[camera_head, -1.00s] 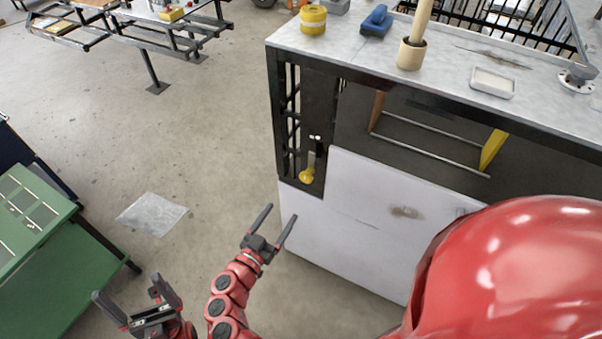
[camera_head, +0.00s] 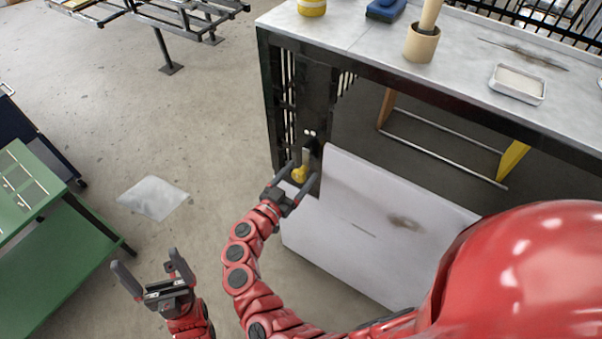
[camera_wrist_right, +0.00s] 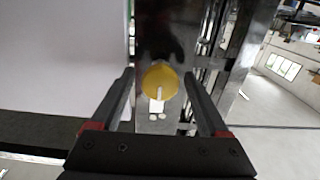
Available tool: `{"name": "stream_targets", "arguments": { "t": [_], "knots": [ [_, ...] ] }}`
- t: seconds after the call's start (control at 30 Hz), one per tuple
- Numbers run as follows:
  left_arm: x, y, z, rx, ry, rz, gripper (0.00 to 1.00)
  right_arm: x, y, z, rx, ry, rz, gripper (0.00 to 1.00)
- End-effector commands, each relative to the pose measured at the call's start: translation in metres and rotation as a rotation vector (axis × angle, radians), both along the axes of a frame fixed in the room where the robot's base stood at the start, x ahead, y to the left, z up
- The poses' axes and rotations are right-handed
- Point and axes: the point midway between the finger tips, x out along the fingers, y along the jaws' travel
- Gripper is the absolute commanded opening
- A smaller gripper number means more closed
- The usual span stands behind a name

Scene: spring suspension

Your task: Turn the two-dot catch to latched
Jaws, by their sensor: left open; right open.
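The two-dot catch has a round yellow knob (camera_head: 299,174) on the dark upright panel at the cabinet's left end, with two white dots (camera_head: 310,133) above it. My right gripper (camera_head: 304,158) is open at the catch and partly covers it. In the right wrist view the yellow knob (camera_wrist_right: 160,82) sits between the two open fingers, with visible gaps on both sides. A pale bar on it points toward the two dots (camera_wrist_right: 158,116). My left gripper (camera_head: 145,262) is open and empty, low over the floor, away from the cabinet.
A white panel (camera_head: 385,220) stands just right of the catch. The grey worktop (camera_head: 350,40) above carries a tan pot (camera_head: 421,43), a blue block and a white tray (camera_head: 518,84). A green cart (camera_head: 60,250) stands far left. Floor between is mostly clear.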

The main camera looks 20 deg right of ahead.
Motion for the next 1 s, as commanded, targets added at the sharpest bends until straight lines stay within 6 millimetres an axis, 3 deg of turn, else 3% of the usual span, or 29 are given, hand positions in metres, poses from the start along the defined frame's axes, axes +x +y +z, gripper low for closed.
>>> {"name": "stream_targets", "arguments": {
  "t": [0.1,0.53,1.0],
  "knots": [
    [-0.0001,0.0000,0.0002,0.000,0.000,0.000,0.96,-0.0001,0.0001,0.0001,0.000,0.000,0.000,0.77],
    [0.0000,0.0000,0.0001,0.000,0.000,0.000,0.96,-0.0001,0.0001,0.0002,0.001,-0.001,0.000,0.00],
    [-0.0001,0.0000,0.0002,0.000,0.000,0.000,0.96,-0.0001,0.0001,0.0002,0.000,0.000,0.000,0.00]
  ]
}}
